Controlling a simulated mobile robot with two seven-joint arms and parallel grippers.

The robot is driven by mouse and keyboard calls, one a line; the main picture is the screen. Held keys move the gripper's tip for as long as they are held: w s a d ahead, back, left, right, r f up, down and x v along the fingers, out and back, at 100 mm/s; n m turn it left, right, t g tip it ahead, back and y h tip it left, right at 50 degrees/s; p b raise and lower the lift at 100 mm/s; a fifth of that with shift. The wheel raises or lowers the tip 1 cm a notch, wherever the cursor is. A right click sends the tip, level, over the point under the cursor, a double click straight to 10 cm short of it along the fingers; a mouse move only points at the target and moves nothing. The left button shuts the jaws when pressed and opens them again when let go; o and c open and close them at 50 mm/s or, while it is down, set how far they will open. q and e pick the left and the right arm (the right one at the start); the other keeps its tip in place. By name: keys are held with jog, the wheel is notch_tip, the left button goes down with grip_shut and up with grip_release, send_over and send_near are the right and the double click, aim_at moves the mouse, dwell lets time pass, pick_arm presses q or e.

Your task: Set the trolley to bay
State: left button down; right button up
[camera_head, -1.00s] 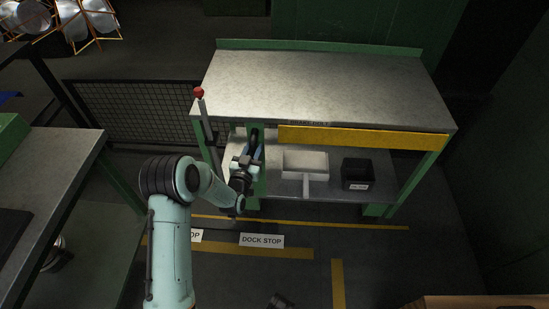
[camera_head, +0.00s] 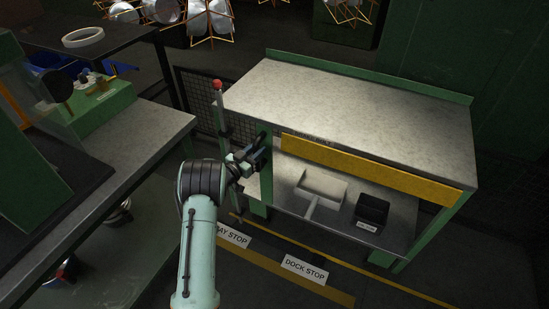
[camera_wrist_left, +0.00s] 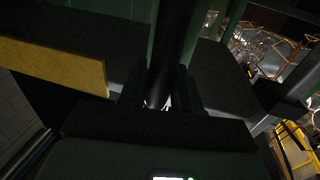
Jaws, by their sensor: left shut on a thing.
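The trolley (camera_head: 365,100) is a green-framed bench with a grey top, a yellow front bar (camera_head: 365,168) and a lower shelf. My left gripper (camera_head: 258,152) is at its left front post and shut on a dark upright handle bar. The wrist view shows this bar (camera_wrist_left: 176,45) running between the fingers, with the yellow bar to the left. A red-knobbed lever (camera_head: 217,86) stands at the trolley's left end. On the floor are a BAY STOP label (camera_head: 234,235) and a DOCK STOP label (camera_head: 304,270). The trolley's left front foot is behind the gap between them. My right gripper is out of view.
A white divided tray (camera_head: 322,186) and a black bin (camera_head: 372,210) sit on the trolley's shelf. A grey bench (camera_head: 150,135) stands close on the left. A mesh fence (camera_head: 190,95) and hanging pots (camera_head: 210,18) are behind. The floor in front of the trolley is open.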

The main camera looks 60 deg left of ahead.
pick_arm(q)
jog(key=s+a, duration=0.2)
jog(key=a, duration=0.1)
jog(key=shift+a+r, duration=0.15)
jog(key=shift+a, duration=0.05)
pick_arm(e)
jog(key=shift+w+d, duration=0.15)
pick_arm(q)
jog(key=c, duration=0.9)
grip_release()
jog(key=shift+s+a, duration=0.1)
jog(key=shift+a, duration=0.05)
jog(key=shift+c, duration=0.2)
jog(key=p+v, duration=0.2)
jog(key=v, duration=1.1)
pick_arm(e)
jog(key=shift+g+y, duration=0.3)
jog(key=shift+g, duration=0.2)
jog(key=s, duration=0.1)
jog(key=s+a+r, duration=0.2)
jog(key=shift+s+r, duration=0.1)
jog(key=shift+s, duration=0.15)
